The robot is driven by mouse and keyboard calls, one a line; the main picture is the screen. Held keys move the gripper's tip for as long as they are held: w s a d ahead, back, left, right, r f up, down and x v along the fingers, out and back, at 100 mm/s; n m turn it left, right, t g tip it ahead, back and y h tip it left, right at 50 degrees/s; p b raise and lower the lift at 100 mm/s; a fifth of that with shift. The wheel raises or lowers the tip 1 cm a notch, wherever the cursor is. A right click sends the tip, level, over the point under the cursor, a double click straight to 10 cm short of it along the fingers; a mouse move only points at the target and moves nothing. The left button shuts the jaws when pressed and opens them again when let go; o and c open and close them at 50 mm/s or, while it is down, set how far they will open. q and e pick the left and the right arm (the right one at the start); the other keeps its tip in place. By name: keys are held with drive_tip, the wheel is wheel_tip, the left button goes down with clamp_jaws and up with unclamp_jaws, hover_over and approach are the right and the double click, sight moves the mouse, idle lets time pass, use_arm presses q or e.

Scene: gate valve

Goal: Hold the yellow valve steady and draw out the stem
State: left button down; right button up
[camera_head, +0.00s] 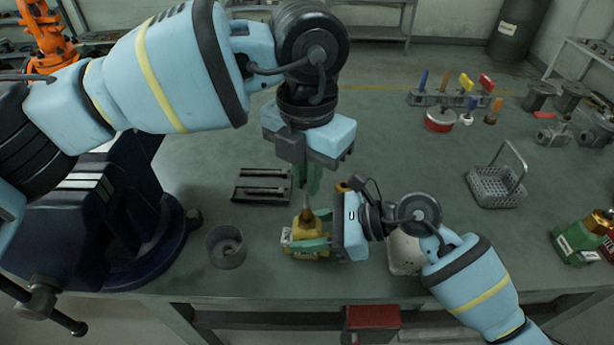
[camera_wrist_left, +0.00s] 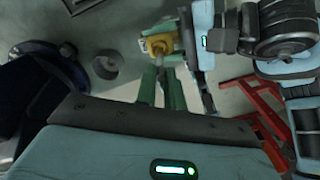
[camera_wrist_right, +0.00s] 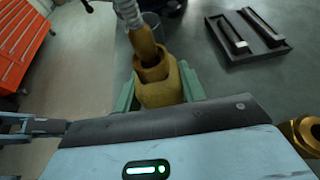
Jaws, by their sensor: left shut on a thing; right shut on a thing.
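The yellow valve (camera_head: 307,248) stands at the front of the bench, and it shows in the right wrist view (camera_wrist_right: 160,92). My right gripper (camera_head: 318,230) is shut on the valve body from the right, with a green finger on each side. The stem (camera_head: 307,214) rises from the valve's top; in the right wrist view its bronze part (camera_wrist_right: 144,44) stands at the bore, with a silvery threaded part above. My left gripper (camera_head: 306,190) points down from above and is shut on the stem's upper end.
A dark slotted tray (camera_head: 262,186) lies behind the valve, and a grey cup (camera_head: 225,247) stands to its left. A tool rack (camera_head: 445,98) stands at the back.

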use_arm(q)
drive_tip(key=shift+r, duration=0.8)
use_arm(e)
drive_tip(key=o, duration=1.3)
drive_tip(key=v, duration=1.2)
drive_tip(key=shift+s, duration=0.1)
